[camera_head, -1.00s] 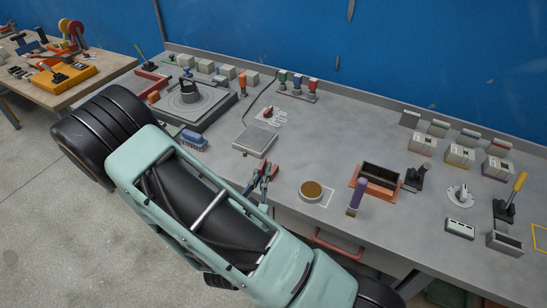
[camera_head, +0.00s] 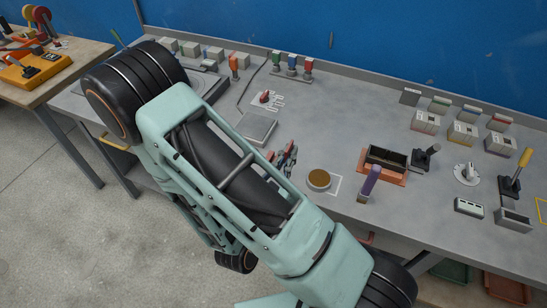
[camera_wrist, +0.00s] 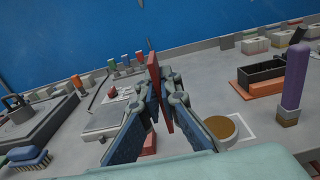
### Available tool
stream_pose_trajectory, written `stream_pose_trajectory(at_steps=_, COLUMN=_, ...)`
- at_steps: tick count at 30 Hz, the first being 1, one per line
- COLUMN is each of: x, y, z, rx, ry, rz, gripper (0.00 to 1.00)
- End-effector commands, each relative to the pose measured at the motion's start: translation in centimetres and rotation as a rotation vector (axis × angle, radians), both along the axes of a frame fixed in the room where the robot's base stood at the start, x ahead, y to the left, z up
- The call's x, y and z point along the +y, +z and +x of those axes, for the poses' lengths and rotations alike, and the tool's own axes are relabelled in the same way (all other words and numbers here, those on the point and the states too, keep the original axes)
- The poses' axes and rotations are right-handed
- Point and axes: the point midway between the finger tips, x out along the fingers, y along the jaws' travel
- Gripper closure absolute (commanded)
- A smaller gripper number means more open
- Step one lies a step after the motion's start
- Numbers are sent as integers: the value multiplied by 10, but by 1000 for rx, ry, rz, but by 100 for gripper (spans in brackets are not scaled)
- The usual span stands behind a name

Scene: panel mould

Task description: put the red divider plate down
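My gripper (camera_wrist: 158,92) is shut on the red divider plate (camera_wrist: 153,68), which stands upright between the two fingers in the wrist view. The plate rises above the fingertips, and a red part also shows lower down between the fingers. In the head view my gripper (camera_head: 284,158) is small and over the front part of the grey workbench (camera_head: 330,115), left of a round brown-topped dish (camera_head: 319,179). The plate is mostly hidden there by the fingers. I cannot tell whether the plate touches the bench.
A flat grey square pad (camera_head: 259,126) lies behind my gripper, with a red knob (camera_head: 265,97) beyond it. A black box on an orange base (camera_head: 384,164) and a purple handle (camera_head: 370,180) stand to the right. Several coloured-handled tools stand at the back.

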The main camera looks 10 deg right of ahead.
Motion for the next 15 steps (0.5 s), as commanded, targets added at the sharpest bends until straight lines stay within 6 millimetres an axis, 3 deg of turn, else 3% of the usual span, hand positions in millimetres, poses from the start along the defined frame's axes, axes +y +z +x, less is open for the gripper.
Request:
stream_pose_trajectory(at_steps=3, x=1, y=-13, z=12, rx=-4, ry=-2, rz=4, gripper=100)
stream_pose_trajectory(at_steps=15, x=5, y=-25, z=41, rx=-4, ry=-1, rz=3, gripper=100)
